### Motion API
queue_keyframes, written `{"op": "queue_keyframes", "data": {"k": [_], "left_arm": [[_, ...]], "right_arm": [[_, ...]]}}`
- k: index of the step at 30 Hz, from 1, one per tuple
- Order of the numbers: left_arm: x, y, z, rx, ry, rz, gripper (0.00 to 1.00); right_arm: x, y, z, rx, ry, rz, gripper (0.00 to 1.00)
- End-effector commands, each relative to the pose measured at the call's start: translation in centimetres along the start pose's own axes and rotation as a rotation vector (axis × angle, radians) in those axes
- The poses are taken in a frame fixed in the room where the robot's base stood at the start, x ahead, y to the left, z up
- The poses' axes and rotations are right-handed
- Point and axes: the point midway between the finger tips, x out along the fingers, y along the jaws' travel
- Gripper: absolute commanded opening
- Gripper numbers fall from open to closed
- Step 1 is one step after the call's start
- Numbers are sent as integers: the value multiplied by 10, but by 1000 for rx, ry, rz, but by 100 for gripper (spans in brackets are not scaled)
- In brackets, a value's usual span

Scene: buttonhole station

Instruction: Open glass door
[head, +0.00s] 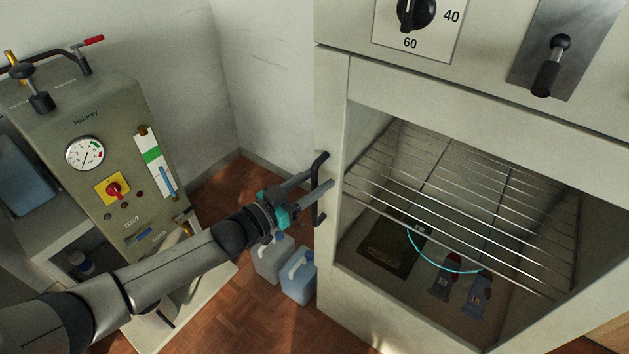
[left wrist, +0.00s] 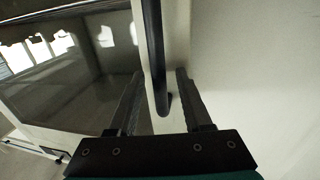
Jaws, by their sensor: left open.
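The glass door (head: 332,110) of the pale cabinet looks shut, with a wire rack showing behind its pane. Its reflective pane (left wrist: 80,95) fills the left of the left wrist view. A black vertical bar handle (head: 317,212) stands on the door's left frame. My left gripper (head: 324,180) is open at the handle, its fingers pointing toward the door. In the left wrist view the handle (left wrist: 154,45) runs between the two spread fingers (left wrist: 160,77), with a gap visible on the right side. My right gripper is not in view.
A grey-green machine (head: 115,150) with a gauge and a red knob stands at the left. Grey and blue canisters (head: 298,282) stand on the wooden floor below my left gripper. A dial (head: 415,12) and a lever (head: 546,75) sit above the door.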

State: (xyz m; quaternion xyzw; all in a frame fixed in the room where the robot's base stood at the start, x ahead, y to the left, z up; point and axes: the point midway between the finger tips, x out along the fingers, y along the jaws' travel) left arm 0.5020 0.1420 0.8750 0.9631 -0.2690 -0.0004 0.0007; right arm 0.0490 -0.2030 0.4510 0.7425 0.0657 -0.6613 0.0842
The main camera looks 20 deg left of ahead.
Motion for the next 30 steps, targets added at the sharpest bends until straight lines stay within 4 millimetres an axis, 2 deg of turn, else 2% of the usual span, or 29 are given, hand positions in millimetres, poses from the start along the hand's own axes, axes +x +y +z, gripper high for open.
{"op": "queue_keyframes", "data": {"k": [2, 14, 30], "left_arm": [[0, 0, 0, 0, 0, 0, 46], [0, 0, 0, 0, 0, 0, 1], [-1, 0, 0, 0, 0, 0, 0]], "right_arm": [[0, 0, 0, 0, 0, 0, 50], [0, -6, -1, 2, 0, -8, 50], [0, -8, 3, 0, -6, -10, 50]]}}
